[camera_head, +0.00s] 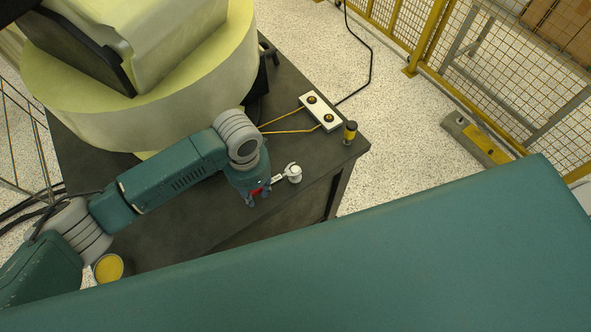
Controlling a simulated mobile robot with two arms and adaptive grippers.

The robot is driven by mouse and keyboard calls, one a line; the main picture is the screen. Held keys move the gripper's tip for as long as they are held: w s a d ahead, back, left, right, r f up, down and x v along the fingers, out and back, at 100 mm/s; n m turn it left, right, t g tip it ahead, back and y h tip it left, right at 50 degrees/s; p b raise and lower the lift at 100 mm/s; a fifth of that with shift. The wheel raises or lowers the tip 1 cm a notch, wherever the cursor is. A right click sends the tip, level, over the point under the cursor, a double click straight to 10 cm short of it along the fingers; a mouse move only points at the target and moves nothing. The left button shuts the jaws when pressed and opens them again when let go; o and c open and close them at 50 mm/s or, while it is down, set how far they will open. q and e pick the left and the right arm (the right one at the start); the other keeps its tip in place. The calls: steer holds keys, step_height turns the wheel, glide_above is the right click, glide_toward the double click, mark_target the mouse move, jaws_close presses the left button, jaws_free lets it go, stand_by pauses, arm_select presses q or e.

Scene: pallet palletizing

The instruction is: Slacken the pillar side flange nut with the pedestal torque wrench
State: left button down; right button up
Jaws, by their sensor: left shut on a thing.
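My left gripper (259,196) is over the dark pedestal top, near its front right edge, pointing down. It is shut on a small pale wrench (279,178), whose handle is mostly hidden by the fingers. The wrench's open jaw points right, at a short whitish round piece (295,177) on the pedestal top. From this angle I cannot tell whether the jaw is around that piece or only above it, nor whether the piece is the flange nut. My right gripper is not in view.
A white plate (328,119) with two dark round fittings and yellow cables lies behind. A black and yellow cylinder (350,132) stands at the right corner of the pedestal (200,228). A large yellow machine base (60,95) fills the back left. A yellow fence (425,45) stands beyond.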

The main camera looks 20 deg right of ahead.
arm_select(q)
steer(key=shift+w+a+r+p, duration=0.1)
steer(key=shift+w+a+p, duration=0.1)
steer(key=shift+a+p, duration=0.3)
steer(key=shift+s+a+p, duration=0.4)
steer(key=shift+a+p, duration=0.15)
steer(key=shift+a, duration=0.25)
steer(key=shift+s+a+p, duration=0.35)
steer(key=shift+a+p, duration=0.2)
steer(key=shift+a, duration=0.2)
steer(key=shift+s+a, duration=0.15)
steer(key=shift+a, duration=0.05)
steer(key=shift+f, duration=0.2)
steer(key=shift+a, duration=0.1)
